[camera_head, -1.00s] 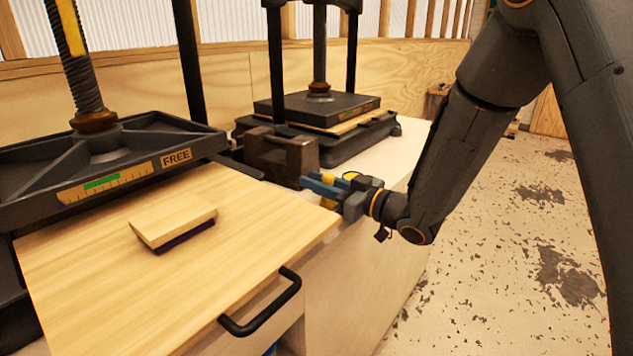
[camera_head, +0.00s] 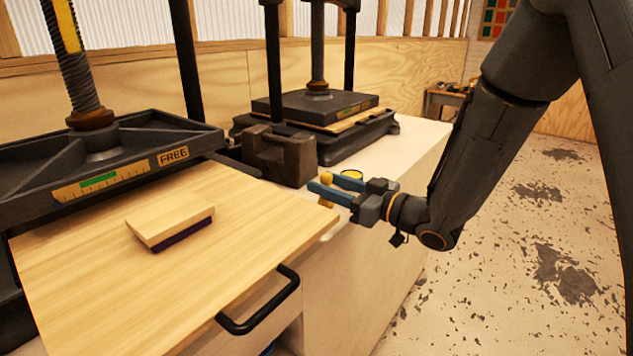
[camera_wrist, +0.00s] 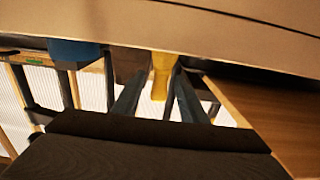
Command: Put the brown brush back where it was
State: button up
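A pale tan wooden block with a dark purple underside (camera_head: 172,219), the most brush-like thing in view, lies on the wooden board (camera_head: 105,285) at the left. I see no clearly brown brush. My gripper (camera_head: 326,190) is at the bench edge, right of the board, away from that block. Its blue-grey fingers look apart, on either side of a small upright yellow thing (camera_head: 327,177). In the wrist view the yellow thing (camera_wrist: 161,75) shows between the fingertips. It does not look gripped, though contact is hard to tell.
A dark metal block (camera_head: 279,157) stands behind my gripper. A press labelled FREE (camera_head: 110,165) stands over the board, another press (camera_head: 318,110) behind. A black handle (camera_head: 262,308) juts out in front.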

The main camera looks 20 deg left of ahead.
jog(key=v, duration=0.8)
jog(key=shift+b, duration=0.3)
jog(key=w+d+f+m+t+h, duration=0.1)
jog(key=w+d+f+m+h, duration=0.15)
jog(key=d+h, duration=0.4)
jog(key=w+d+f+m+t+h, duration=0.1)
jog(key=d+f+m+h, duration=0.15)
jog(key=d, duration=0.65)
jog(key=w+d+f+m+t+h, duration=0.1)
jog(key=w+d+f+m+h, duration=0.15)
jog(key=d+h, duration=0.35)
jog(key=s+d+f+m+g+h, duration=0.2)
jog(key=s+d+m+g, duration=0.25)
jog(key=s+d, duration=0.65)
jog(key=s+m+g, duration=0.3)
jog(key=s+g, duration=0.2)
jog(key=s, duration=1)
jog(key=shift+s, duration=0.4)
jog(key=shift+a+r+g, duration=0.1)
jog(key=shift+a+g, duration=0.05)
jog(key=shift+g, duration=0.1)
